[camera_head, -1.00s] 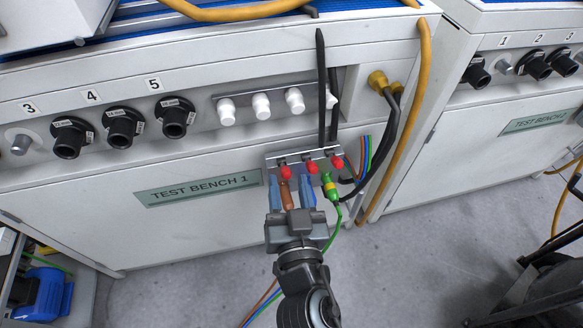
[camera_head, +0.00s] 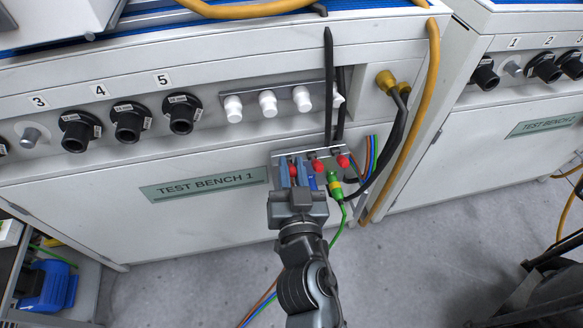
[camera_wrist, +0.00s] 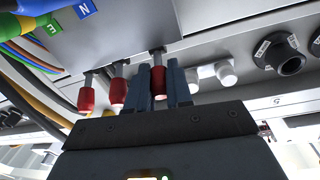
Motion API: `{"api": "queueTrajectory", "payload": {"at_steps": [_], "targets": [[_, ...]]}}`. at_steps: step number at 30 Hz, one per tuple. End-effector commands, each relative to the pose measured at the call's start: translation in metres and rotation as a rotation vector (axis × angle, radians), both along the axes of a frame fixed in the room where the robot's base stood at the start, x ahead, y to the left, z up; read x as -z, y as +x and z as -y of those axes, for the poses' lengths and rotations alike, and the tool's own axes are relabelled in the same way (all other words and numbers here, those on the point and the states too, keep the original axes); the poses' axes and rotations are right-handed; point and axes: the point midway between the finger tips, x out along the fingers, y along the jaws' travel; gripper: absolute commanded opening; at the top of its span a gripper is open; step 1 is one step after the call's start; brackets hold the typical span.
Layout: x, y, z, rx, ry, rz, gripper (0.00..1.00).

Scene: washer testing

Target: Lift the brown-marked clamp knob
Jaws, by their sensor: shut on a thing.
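Three red clamp knobs sit in a row on a grey connection panel (camera_head: 283,157) at the front of Test Bench 1. My gripper (camera_head: 293,171) is shut on the leftmost knob (camera_head: 294,170) in the head view. The wrist view shows this red knob (camera_wrist: 158,78) between my two blue fingers, beneath its metal stem. The middle knob (camera_head: 317,165) and right knob (camera_head: 342,160) stand free to its right; in the wrist view they are to the left. The brown mark is hidden from both views now.
A green plug (camera_head: 336,188) with a green wire sits under the right knob. Black cables (camera_head: 328,85) hang just behind the panel, and a yellow hose (camera_head: 425,110) runs to the right. White knobs (camera_head: 268,103) are above left. The floor in front is open.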

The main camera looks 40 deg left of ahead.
Motion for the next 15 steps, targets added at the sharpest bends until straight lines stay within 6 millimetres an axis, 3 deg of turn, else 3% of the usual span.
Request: {"api": "queueTrajectory", "payload": {"at_steps": [3, 15], "targets": [[0.0, -0.0001, 0.0, 0.0, 0.0, 0.0, 0.0], [-0.0042, 0.0002, -0.0003, 0.0, -0.012, -0.011, 0.0]]}}
